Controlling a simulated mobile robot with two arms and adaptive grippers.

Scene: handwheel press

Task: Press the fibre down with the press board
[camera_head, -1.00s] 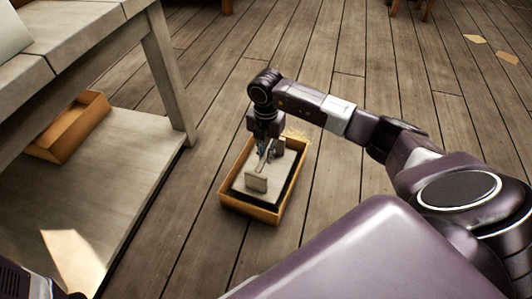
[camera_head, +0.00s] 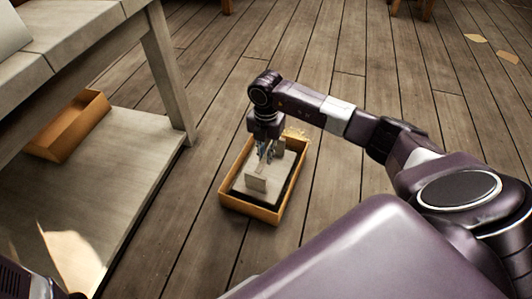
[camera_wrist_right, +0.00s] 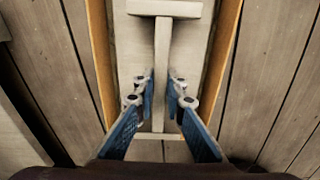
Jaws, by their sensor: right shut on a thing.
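A shallow orange-brown box (camera_head: 251,212) stands on the floor at the middle of the head view. The pale press board (camera_head: 257,183) lies inside it, with an upright handle. In the right wrist view the press board (camera_wrist_right: 163,10) shows a T-shaped top with a long bar. My right gripper (camera_head: 266,155) points down over the box; its blue fingers (camera_wrist_right: 162,88) are shut on the bar from both sides. Yellowish strands, likely the fibre (camera_head: 296,133), show at the box's far rim. The board hides what lies under it. My left gripper is not in view.
A grey bench (camera_head: 164,68) with a low shelf (camera_head: 130,165) stands at the left. Another orange-brown box (camera_head: 72,128) lies on the shelf. The plank floor (camera_head: 330,190) around the box is mostly clear. Furniture legs show at the top edge.

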